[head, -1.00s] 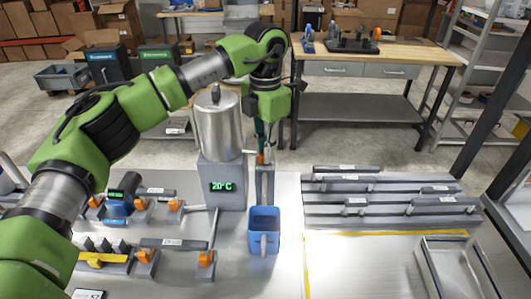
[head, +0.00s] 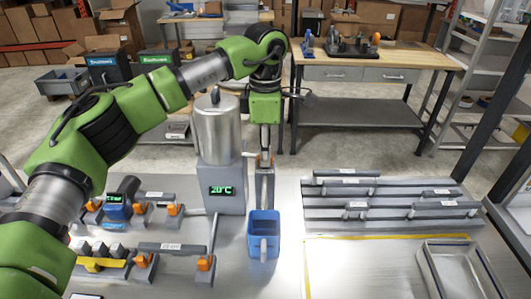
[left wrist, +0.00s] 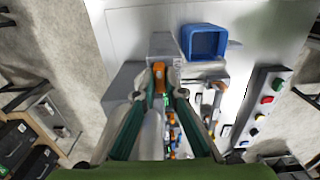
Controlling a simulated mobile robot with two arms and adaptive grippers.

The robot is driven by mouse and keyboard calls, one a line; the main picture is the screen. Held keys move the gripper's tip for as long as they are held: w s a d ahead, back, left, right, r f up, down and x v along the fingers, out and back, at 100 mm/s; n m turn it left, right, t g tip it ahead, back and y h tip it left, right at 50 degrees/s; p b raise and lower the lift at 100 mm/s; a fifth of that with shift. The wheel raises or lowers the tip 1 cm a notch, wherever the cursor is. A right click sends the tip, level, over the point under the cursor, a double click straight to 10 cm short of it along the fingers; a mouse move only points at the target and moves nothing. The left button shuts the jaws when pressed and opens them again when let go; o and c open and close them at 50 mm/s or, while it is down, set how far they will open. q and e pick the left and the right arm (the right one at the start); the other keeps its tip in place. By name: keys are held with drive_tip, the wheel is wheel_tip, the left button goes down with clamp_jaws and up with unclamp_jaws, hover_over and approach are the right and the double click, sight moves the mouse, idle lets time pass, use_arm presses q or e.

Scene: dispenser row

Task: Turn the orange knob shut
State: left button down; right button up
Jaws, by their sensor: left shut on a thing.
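The orange knob (left wrist: 159,76) sits on top of a grey post (head: 265,185) beside the steel tank (head: 218,135). My left gripper (left wrist: 163,88) points down over the post, and its fingers are shut on the orange knob, one on either side. In the head view my left gripper (head: 265,148) hides most of the knob. My right gripper is in neither view.
A green display (head: 222,191) on the tank's stand reads 20°C. Other fixtures with orange parts (head: 205,264) stand to the left. Grey rails (head: 390,199) and a tray (head: 428,270) lie to the right. The table between mug and tray is mostly clear.

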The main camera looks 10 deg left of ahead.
use_arm(q)
drive_tip(key=shift+r, duration=0.15)
idle(0.3)
drive_tip(key=c, duration=2.1)
unclamp_jaws()
wheel_tip(320, 180, up, 12)
